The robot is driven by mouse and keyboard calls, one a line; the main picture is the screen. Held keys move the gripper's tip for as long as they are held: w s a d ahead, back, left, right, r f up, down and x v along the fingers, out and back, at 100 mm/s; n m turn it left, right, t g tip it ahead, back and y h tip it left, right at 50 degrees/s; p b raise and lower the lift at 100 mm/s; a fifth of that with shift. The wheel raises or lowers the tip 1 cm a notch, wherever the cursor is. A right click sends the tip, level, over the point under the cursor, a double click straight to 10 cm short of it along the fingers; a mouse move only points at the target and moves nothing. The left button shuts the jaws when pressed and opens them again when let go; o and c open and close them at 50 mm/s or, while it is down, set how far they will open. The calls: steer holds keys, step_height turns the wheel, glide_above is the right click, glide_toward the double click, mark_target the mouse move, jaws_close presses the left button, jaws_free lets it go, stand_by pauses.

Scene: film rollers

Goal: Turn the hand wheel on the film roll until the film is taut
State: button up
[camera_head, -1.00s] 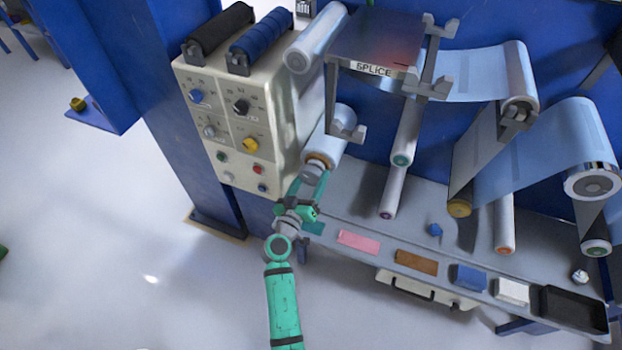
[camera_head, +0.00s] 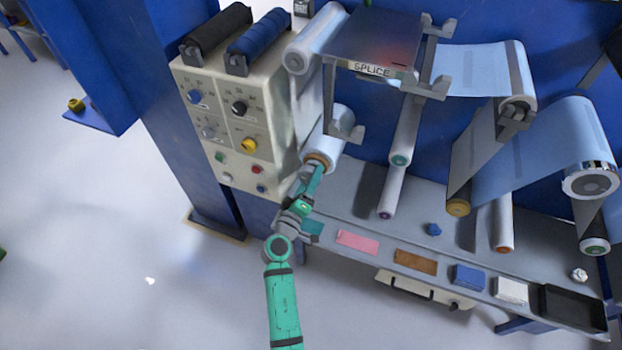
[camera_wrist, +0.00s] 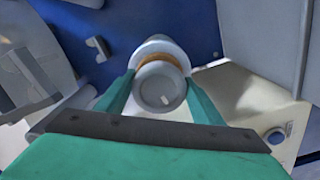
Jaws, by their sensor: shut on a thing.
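The film roll (camera_head: 329,134) is a pale cylinder below the splice table, with a brown core ring at its near end. The hand wheel (camera_wrist: 158,88) is a round grey knob with a small light mark at its lower right, on the front of this roll. My gripper (camera_wrist: 160,95) is shut on the hand wheel, with one green finger on each side of it. In the head view my gripper (camera_head: 314,176) covers most of the wheel. The film (camera_head: 310,95) runs from the roll up toward the upper roller; I cannot tell how tight it is.
A cream control panel (camera_head: 232,172) with knobs and buttons stands close left of my gripper. The splice table (camera_head: 372,40) overhangs the roll. A grey shelf (camera_head: 340,205) with coloured pads and blocks lies to the right. The floor at the left is open.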

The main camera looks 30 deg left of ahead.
steer(key=shift+s+f, duration=0.1)
stand_by(0.3)
steer(key=o, duration=1)
steer(key=shift+o, duration=0.2)
steer(key=s+d, duration=0.1)
steer(key=s, duration=0.9)
steer(key=shift+s+d, duration=0.25)
steer(key=shift+s, duration=0.1)
